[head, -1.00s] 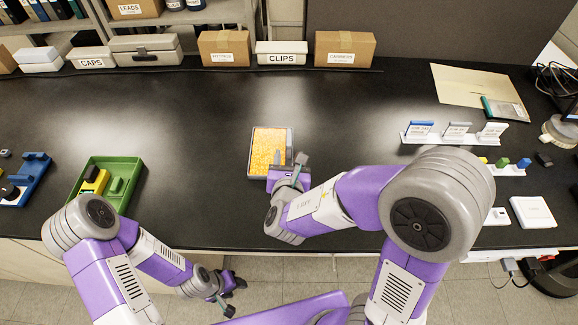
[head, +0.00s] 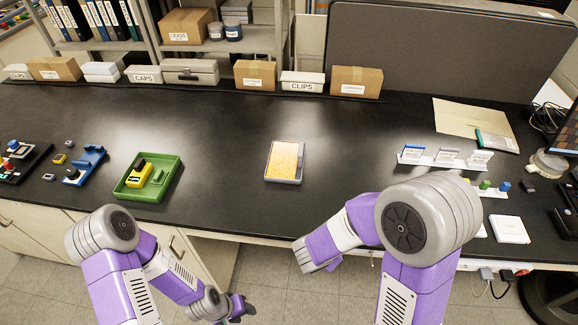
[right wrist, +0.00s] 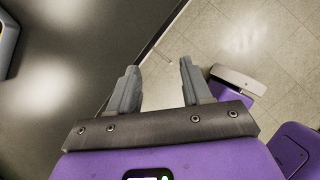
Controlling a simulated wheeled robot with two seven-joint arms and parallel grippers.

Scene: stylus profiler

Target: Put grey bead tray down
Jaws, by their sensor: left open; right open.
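The grey bead tray (head: 285,162), filled with orange-yellow beads, lies flat on the black bench near its middle in the head view. No gripper touches it. Its grey edge shows at the far left of the right wrist view (right wrist: 8,42). My right gripper (right wrist: 157,82) is open and empty, its two fingers apart over the bench's front edge and the floor. In the head view its fingers are hidden behind my right arm. My left gripper (head: 243,309) is open and hangs low over the floor in front of the bench, holding nothing that I can see.
A green tray (head: 132,193) with a yellow and a green part stands to the left. A white rack of labelled cards (head: 445,160) and a white box (head: 510,229) stand to the right. Cartons and boxes line the back. The bench around the bead tray is clear.

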